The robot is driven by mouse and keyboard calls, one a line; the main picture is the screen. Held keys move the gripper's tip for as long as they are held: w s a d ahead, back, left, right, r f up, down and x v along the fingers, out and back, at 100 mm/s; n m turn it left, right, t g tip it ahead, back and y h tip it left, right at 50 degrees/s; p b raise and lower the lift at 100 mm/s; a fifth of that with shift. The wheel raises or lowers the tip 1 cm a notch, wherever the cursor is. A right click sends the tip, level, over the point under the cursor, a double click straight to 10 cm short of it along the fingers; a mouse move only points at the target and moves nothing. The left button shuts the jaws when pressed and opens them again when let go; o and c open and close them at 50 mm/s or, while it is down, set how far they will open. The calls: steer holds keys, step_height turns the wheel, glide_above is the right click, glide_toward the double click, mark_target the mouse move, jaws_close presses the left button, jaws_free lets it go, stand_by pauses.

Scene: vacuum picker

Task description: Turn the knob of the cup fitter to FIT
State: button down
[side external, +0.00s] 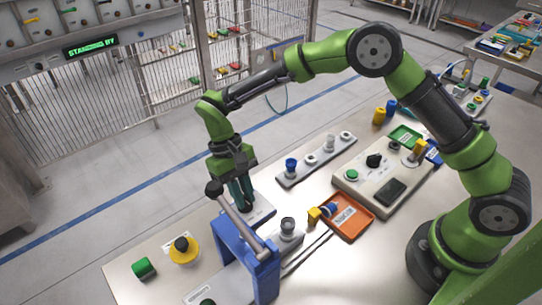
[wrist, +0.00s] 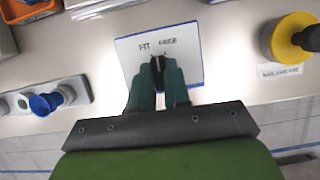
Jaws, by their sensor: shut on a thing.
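The cup fitter's white, blue-edged plate (wrist: 188,80) lies flat under my gripper in the wrist view, with the printed words FIT on the left and FREE on the right. Its small black knob (wrist: 157,62) is between my fingertips, just below the two words in the picture. My gripper (wrist: 158,76) is shut on the knob from above. The fingers cover much of the knob, and I cannot tell which word it points to. In the side view my gripper (side external: 244,205) reaches down to the plate (side external: 263,212), behind a blue frame; the knob is hidden there.
A blue frame (side external: 262,272) with a grey lever (side external: 241,224) stands close in front of my gripper. A yellow-based black knob (side external: 183,249) and green button (side external: 144,268) are at left. A cup rail (side external: 318,160), control box (side external: 350,190) and orange tray (side external: 352,228) are at right.

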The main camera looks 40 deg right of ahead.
steer(key=n+h, duration=0.1)
steer(key=n, duration=0.3)
steer(key=shift+a+n+t+h, duration=0.15)
steer(key=shift+n+t+h, duration=0.15)
steer(key=shift+n+h, duration=0.1)
stand_by(0.4)
steer(key=c, duration=1.1)
jaws_free()
steer(key=v, duration=1.2)
steer(key=shift+a, duration=0.1)
